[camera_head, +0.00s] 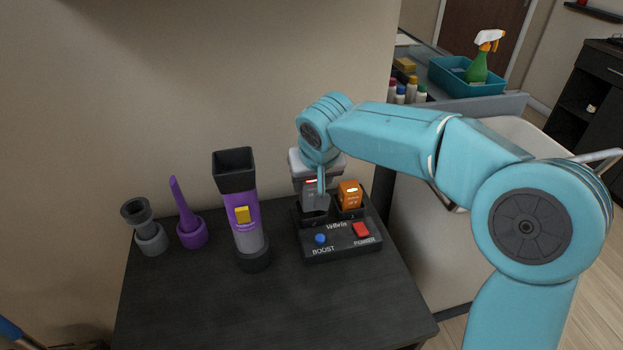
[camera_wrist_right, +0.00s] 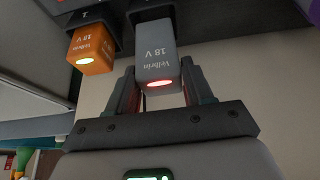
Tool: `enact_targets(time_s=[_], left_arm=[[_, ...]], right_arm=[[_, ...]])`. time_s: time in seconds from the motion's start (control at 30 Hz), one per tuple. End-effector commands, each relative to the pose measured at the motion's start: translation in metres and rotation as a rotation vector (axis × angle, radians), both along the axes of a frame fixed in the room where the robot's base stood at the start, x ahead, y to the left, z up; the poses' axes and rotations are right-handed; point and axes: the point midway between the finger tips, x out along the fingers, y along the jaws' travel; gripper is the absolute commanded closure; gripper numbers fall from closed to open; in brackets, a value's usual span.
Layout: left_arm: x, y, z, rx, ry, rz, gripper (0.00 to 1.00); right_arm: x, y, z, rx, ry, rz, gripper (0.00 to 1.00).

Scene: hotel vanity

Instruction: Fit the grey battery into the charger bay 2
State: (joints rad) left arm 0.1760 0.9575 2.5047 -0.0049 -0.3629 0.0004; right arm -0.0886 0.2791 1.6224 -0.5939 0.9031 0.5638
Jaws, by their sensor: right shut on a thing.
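The grey battery (camera_head: 314,201) stands upright at the left bay of the black charger (camera_head: 341,244), its red light lit. It also shows in the right wrist view (camera_wrist_right: 157,56), where its far end meets the dark bay mouth; I cannot tell how deep it sits. My right gripper (camera_head: 320,184) is shut on it from above, with a finger on each side in the wrist view (camera_wrist_right: 160,82). The orange battery (camera_head: 350,194) sits in the neighbouring bay, and shows in the wrist view (camera_wrist_right: 92,48) with a lit light. My left gripper is out of view.
The charger has a blue button (camera_head: 320,239) and a red switch (camera_head: 361,230). A purple and grey handheld vacuum (camera_head: 245,218), a purple nozzle (camera_head: 189,222) and a grey nozzle (camera_head: 147,229) stand to the left. The dark tabletop (camera_head: 260,305) is clear in front. A wall rises behind.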

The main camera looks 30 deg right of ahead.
Motion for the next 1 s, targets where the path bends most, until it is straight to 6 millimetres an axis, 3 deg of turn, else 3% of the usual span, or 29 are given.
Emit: enact_targets(time_s=[0.6,1.0], left_arm=[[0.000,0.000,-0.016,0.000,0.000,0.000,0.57],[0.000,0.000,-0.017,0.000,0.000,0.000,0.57]], right_arm=[[0.000,0.000,-0.018,0.000,-0.001,0.000,0.88],[0.000,0.000,-0.019,0.000,-0.001,0.000,0.88]])
